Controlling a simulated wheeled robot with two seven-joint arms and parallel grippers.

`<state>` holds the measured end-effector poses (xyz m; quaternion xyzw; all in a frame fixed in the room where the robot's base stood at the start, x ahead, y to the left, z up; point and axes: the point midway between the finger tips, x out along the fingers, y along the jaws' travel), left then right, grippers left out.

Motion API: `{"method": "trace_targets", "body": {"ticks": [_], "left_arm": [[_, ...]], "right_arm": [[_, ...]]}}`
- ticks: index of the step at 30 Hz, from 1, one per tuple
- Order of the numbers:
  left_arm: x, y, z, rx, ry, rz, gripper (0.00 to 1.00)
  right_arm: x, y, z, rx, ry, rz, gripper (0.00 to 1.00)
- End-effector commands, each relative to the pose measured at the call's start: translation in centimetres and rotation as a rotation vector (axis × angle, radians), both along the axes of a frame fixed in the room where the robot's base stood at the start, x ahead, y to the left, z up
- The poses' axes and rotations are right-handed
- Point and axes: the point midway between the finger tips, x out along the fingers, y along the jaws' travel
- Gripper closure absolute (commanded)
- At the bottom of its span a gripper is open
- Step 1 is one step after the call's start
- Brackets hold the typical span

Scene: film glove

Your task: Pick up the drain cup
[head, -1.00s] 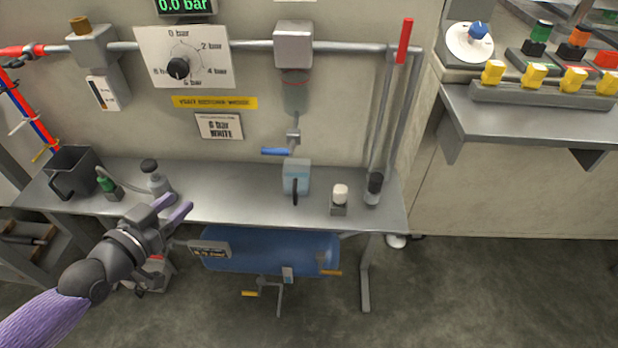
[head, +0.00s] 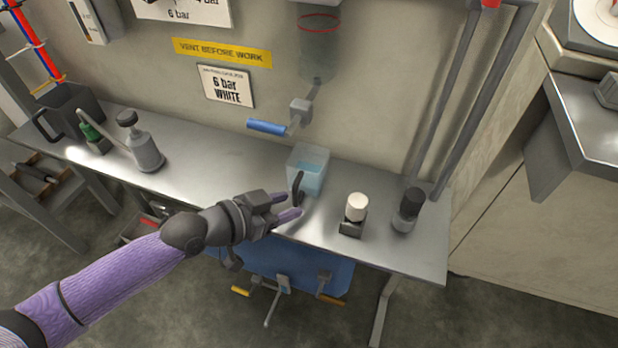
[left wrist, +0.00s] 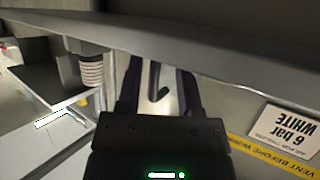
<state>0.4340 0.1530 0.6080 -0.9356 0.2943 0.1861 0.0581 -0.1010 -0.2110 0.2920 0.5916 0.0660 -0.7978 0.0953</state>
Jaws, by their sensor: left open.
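The drain cup (head: 308,172) is a clear, box-shaped cup with pale blue liquid and a dark handle (head: 297,186) on its front side. It stands upright on the grey metal bench (head: 225,180), below the blue-levered valve. My left gripper (head: 291,206) is open, its purple fingertips at the handle. In the left wrist view the dark hooked handle (left wrist: 157,80) shows between the two spread fingers (left wrist: 158,92). I cannot tell whether a finger touches it. My right gripper is not in view.
A grey pump bottle (head: 144,148) and a dark jug (head: 72,108) stand at the left. The blue valve lever (head: 268,127) hangs above the cup.

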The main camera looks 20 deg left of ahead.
Motion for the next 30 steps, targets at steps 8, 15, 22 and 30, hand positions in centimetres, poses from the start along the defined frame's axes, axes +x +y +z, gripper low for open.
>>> {"method": "trace_targets", "body": {"ticks": [8,15,22,30], "left_arm": [[1.21,-0.77,-0.57,0.002,0.0,0.001,0.54],[1.18,-0.75,-0.56,0.002,0.0,0.001,0.94],[1.18,-0.75,-0.59,0.002,0.0,0.001,1.0],[1.13,-0.74,-0.37,0.001,-0.001,0.001,1.0]], "right_arm": [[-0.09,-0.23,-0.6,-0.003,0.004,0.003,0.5],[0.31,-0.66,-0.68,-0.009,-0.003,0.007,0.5],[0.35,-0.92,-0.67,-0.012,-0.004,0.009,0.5],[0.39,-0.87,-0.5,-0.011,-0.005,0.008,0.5]]}}
